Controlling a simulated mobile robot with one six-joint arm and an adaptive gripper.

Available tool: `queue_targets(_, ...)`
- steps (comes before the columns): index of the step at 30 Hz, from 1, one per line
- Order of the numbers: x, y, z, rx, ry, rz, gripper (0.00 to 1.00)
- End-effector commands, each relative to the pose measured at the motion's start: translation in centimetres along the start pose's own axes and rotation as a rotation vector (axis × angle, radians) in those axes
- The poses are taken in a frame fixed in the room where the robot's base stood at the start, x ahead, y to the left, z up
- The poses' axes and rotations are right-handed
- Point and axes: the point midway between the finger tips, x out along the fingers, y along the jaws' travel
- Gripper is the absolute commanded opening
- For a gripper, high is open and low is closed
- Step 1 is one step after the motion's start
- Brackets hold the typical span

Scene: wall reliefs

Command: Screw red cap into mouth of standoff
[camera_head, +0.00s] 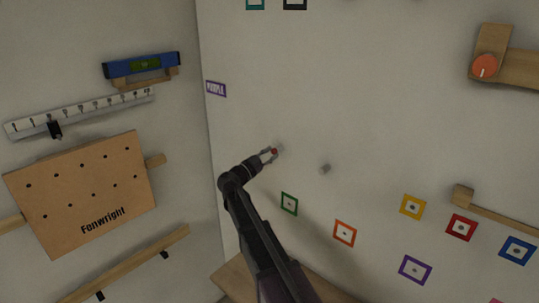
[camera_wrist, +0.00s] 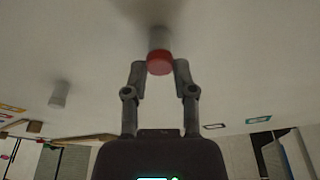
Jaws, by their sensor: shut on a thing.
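The red cap (camera_head: 274,152) is held between the fingertips of my gripper (camera_head: 269,155), close to the pale wall. In the wrist view, the red cap (camera_wrist: 159,66) shows its round face between the two fingers of my gripper (camera_wrist: 159,72). A grey cylindrical standoff (camera_wrist: 159,38) sticks out of the wall right behind the cap, roughly in line with it. This standoff (camera_head: 281,147) also shows small in the head view. The cap appears to meet the standoff's end. Its mouth is hidden, so I cannot tell how deep the cap sits.
A second grey standoff (camera_head: 325,169) projects from the wall to the right, bare of any cap. Coloured square frames, such as the green one (camera_head: 289,204), lie flat below. A wooden bracket with an orange disc (camera_head: 485,66) is at upper right. The wall around my gripper is clear.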

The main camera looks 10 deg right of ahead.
Motion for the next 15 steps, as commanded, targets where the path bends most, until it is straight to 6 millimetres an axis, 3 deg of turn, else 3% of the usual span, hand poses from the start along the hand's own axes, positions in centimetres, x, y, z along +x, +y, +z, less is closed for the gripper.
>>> queue_targets(15,0.03,-0.09,-0.03,0.063,0.001,0.015,0.0)
